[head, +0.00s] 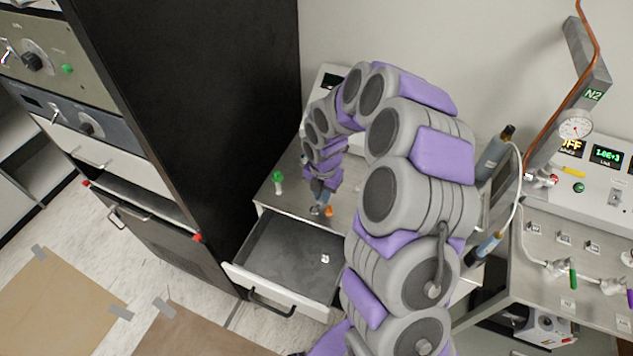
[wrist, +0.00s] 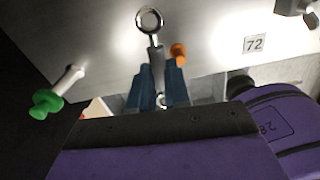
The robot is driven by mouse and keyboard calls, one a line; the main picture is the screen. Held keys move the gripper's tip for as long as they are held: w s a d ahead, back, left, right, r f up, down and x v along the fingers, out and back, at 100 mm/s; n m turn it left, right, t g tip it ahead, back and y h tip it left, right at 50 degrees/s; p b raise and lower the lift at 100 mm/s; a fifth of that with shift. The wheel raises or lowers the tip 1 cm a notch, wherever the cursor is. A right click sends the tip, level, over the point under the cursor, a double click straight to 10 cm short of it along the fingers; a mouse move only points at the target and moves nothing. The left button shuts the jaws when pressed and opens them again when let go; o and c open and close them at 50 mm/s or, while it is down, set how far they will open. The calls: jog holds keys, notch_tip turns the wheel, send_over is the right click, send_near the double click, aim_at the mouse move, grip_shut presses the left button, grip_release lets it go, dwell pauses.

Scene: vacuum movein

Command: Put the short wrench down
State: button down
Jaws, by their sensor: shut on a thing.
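The short wrench (wrist: 149,22) is a grey metal tool with a ring end. It shows in the wrist view with its ring pointing away from my gripper (wrist: 157,66). The two blue fingers are shut on its shaft. In the head view my gripper (head: 321,198) is over the metal worktop (head: 349,188), close above the open drawer. The wrench is tiny there and partly hidden by the fingers. I cannot tell whether it touches the worktop.
A green-topped fitting (head: 278,183) stands left of my gripper, and an orange-topped one (head: 328,211) is right beside it. A tall black cabinet (head: 200,100) stands at left. A label 72 (wrist: 254,43) marks the worktop.

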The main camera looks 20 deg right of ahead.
jog(key=w, duration=0.7)
jog(key=shift+w+d+f+b, duration=0.15)
jog(key=shift+w+f+b, duration=0.2)
jog(key=shift+f+b, duration=0.05)
notch_tip(320, 180, down, 4)
jog(key=shift+r+b, duration=0.15)
jog(key=shift+b, duration=0.25)
jog(key=shift+r, duration=0.1)
jog(key=c, duration=1.1)
grip_release()
